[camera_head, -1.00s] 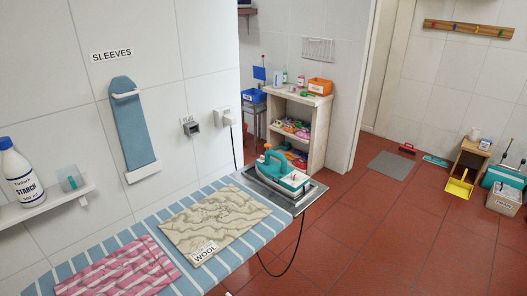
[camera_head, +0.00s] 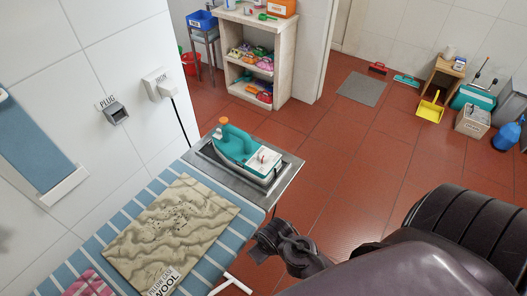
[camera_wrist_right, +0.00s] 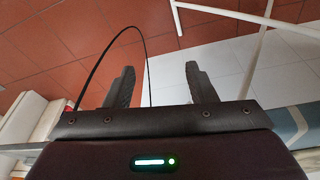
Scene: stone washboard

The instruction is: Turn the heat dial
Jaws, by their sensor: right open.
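The teal and white iron (camera_head: 234,148) rests on the metal plate (camera_head: 281,192) at the far end of the ironing board. Its white heel end faces right and carries a small red mark; I cannot make out the heat dial clearly. My right gripper (camera_head: 268,241) is in front of and below the iron in the head view, beside the board's right edge and apart from the iron. The right wrist view shows its two fingers (camera_wrist_right: 160,82) spread with nothing between them. The iron is not seen in that view. My left gripper is not in view.
A beige cloth with a wool label (camera_head: 165,235) lies on the striped board (camera_head: 219,261). A black cord runs down from the wall socket (camera_head: 158,85). In the right wrist view, a thin black cord (camera_wrist_right: 101,58) curves behind the fingers. Red floor right of the board is open.

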